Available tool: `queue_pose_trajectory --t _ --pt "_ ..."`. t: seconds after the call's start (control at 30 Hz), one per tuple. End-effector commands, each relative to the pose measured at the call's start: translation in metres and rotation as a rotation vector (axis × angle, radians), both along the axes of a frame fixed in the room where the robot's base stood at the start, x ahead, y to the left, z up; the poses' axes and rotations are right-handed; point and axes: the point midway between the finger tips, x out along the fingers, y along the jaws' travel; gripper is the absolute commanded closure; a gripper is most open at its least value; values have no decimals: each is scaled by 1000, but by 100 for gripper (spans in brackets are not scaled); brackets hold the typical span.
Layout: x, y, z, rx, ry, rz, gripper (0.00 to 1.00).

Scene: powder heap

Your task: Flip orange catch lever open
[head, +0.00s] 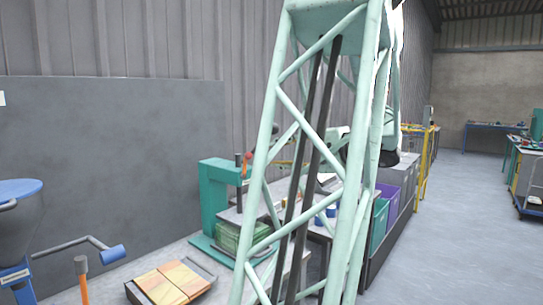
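An upright orange handle (82,278) stands at the lower left, close to the blue-handled crank; it may be the catch lever, but I cannot tell for sure. A smaller orange-red part (247,160) shows at the top of the green press frame. I cannot tell whether either one is open or closed. My pale green lattice column covers the middle of the view. Part of my arm shows behind it, above the bench. I cannot pick out my gripper; it is not visible here.
A blue crank handle (112,254) sits below a blue-rimmed hopper (20,190) at the left. A tray (206,269) with orange-yellow blocks lies on the bench. A green press (213,190) stands beyond. Purple (388,198) and green (379,222) bins stand right.

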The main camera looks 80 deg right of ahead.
Motion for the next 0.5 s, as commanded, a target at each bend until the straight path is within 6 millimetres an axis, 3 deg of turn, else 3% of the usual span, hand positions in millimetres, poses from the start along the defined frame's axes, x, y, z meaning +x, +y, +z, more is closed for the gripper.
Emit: queue_pose_trajectory --t 0.5 --pt "-9 5 2 0 0 -1 71"
